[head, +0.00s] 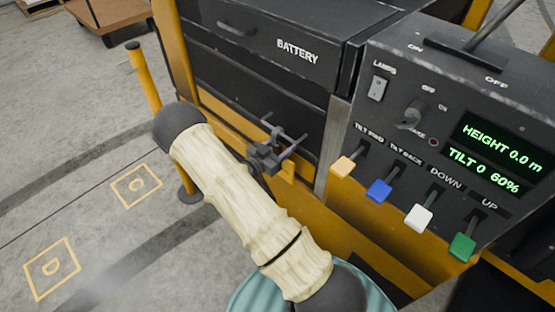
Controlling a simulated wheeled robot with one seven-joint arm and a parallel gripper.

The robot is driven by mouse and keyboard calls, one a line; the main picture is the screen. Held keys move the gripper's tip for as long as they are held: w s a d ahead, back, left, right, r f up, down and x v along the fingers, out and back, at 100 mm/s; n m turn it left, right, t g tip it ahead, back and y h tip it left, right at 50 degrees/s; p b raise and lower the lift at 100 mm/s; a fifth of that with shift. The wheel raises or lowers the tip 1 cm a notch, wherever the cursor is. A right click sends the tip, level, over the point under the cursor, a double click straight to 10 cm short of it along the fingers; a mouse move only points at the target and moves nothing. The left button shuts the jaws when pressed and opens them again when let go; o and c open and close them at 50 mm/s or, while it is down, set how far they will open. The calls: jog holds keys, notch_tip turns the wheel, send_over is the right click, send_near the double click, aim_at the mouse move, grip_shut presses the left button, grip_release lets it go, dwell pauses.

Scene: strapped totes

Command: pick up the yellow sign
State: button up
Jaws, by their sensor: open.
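No yellow sign can be made out in the head view. My gripper (284,140) is in the middle of the view, in front of the black and yellow machine's side. It is small and dark, with its fingers apart, and I see nothing between them. My pale arm hides part of the floor and the machine's lower side.
The machine has a battery drawer (268,50) and a control panel (455,115) with coloured levers and a green display reading height 0.0 m. A yellow post (144,78) stands at left. A wooden cart (112,12) is at the back. The left floor, with painted yellow squares, is clear.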

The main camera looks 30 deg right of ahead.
aim_at(288, 133)
grip_shut()
dwell(0.4)
jog(key=shift+r, duration=0.6)
notch_tip(288, 133, up, 2)
jog(key=shift+r+p, duration=0.1)
jog(key=shift+p, duration=0.25)
jog(key=v, duration=1.8)
jog(key=shift+r, duration=0.15)
